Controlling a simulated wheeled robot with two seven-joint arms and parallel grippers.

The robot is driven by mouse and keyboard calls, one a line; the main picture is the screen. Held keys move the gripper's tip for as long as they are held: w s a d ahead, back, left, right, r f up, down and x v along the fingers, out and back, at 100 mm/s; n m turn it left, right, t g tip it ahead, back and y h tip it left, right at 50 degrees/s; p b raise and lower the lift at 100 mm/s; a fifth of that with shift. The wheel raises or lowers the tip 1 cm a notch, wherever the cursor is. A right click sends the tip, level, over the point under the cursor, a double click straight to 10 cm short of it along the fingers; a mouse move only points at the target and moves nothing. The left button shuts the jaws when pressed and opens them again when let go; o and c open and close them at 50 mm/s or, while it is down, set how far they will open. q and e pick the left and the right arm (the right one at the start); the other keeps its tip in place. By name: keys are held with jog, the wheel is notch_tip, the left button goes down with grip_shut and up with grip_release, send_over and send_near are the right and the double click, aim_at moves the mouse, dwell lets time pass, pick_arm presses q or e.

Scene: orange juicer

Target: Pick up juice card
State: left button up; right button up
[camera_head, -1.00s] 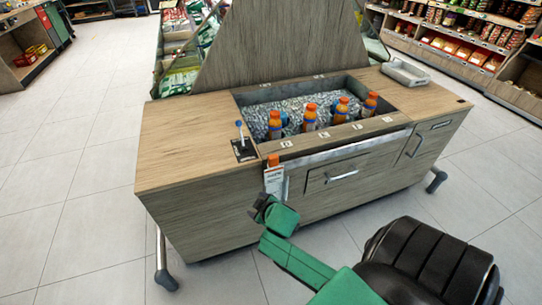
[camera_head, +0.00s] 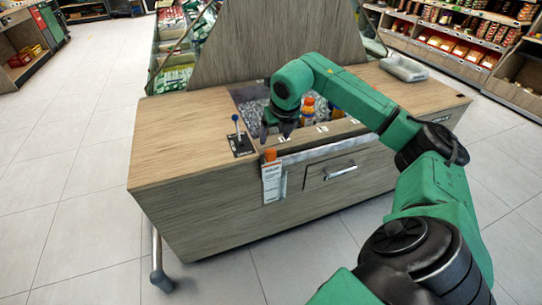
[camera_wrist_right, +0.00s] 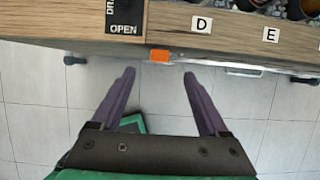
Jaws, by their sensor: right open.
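The juice card (camera_head: 272,182) is a white printed card with an orange top, upright against the front face of the wooden counter. In the right wrist view only its orange top (camera_wrist_right: 159,56) shows clearly, at the counter's front edge. My right gripper (camera_head: 277,132) is above the counter's front edge, just above the card, pointing down. In the right wrist view my right gripper (camera_wrist_right: 159,75) is open and empty, its two purple fingers on either side of the orange top, which lies just beyond the tips. My left gripper is not in view.
The wooden counter (camera_head: 165,135) has an ice bin with orange-capped bottles (camera_head: 307,110), partly hidden by my right arm. A small lever (camera_head: 238,138) stands left of the bin. A drawer handle (camera_head: 340,172) sticks out right of the card. The floor in front is clear.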

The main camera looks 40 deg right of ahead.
aim_at(271, 152)
jog(key=x, duration=1.1)
jog(key=shift+s+f+p, duration=0.1)
jog(key=shift+s+p, duration=0.05)
jog(key=shift+p, duration=0.25)
jog(key=shift+a, duration=0.1)
grip_shut()
